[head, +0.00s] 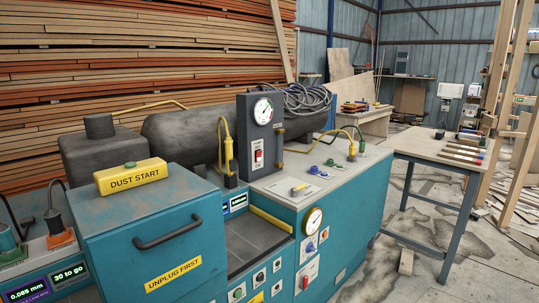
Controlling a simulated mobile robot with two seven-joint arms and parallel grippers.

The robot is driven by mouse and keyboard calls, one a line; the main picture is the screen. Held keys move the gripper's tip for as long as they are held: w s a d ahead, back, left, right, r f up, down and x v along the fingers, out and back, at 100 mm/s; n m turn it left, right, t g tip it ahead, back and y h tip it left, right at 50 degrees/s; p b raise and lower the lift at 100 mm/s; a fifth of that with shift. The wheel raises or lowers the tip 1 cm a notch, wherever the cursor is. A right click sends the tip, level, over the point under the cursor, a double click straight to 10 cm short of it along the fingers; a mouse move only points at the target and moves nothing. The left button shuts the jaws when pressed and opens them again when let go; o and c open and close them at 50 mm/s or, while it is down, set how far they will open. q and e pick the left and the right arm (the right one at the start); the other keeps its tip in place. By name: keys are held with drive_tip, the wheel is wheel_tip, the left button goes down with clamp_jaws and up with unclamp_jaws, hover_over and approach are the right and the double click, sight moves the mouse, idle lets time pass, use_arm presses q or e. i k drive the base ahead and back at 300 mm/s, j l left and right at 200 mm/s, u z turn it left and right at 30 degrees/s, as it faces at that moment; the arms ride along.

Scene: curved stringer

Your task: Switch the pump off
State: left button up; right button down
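A dark upright control box (243,120) with a round gauge (263,110) and a small red-marked switch (258,156) stands on the teal machine. Another red switch (305,282) on a pale plate sits on the machine's front face, below a yellow-rimmed gauge (312,221). A dark cylindrical tank (180,130) lies behind, with a dark motor-like block (90,150) at its left. No readable label marks which is the pump, and the switch positions are too small to tell. Neither of my grippers is in view.
A teal box (150,225) with a black handle, a yellow "DUST START" block (130,176) and an "UNPLUG FIRST" label fills the left front. Coloured knobs (315,170) sit on the grey top. A table (430,150) with tools stands right; floor shows between.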

sight(258, 158)
drive_tip(key=i+l, duration=0.95)
drive_tip(key=l+u, duration=0.1)
drive_tip(key=u, duration=1.25)
